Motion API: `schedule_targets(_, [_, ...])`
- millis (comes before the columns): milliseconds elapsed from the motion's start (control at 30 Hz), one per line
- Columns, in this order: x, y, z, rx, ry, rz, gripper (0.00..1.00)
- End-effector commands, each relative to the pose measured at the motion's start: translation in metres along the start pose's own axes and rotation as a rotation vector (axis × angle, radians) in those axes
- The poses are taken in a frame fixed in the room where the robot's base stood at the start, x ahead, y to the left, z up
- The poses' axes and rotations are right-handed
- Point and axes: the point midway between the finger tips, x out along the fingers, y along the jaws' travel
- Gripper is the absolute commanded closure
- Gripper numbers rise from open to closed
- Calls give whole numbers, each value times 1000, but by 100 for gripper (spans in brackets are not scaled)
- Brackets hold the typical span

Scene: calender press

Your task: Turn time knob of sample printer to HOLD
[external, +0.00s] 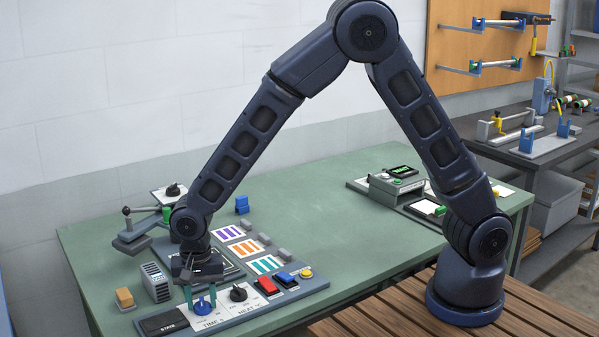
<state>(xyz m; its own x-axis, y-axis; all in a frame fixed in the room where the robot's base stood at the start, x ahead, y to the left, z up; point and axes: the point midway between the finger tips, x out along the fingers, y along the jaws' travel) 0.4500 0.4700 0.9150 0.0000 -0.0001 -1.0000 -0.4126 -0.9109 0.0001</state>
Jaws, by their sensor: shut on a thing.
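The sample printer's control panel (262,312) lies along the front left edge of the green table. The time knob (203,306) is blue and sits above the lettering TIME on a white plate. My gripper (200,299) points down over it, with its greenish fingers on either side, shut on the knob. The wrist and fingers hide part of the knob, and its pointer and scale are too small to read. A black knob (238,293) beside it stands above the lettering HEAT.
Red (267,286), blue (286,279) and yellow (306,272) controls sit right of the knobs. A dark STATE display (163,322) is at the left. A grey vented box (156,282) and a tan block (124,298) stand nearby. The table's middle (320,215) is clear.

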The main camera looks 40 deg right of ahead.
Motion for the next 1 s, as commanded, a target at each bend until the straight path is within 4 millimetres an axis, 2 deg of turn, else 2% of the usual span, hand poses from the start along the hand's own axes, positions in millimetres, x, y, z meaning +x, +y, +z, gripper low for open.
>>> schedule_targets(167, [0, 0, 0, -1, 0, 0, 86])
schedule_targets(200, [0, 0, 0, -1, 0, 0, 61])
schedule_targets(300, [0, 0, 0, -2, 0, 0, 41])
schedule_targets(667, [-4, 0, 0, -2, 0, -1, 41])
schedule_targets(767, [-13, 0, 0, -1, 0, -2, 41])
schedule_targets(1000, [-55, -1, 0, -3, 0, -5, 41])
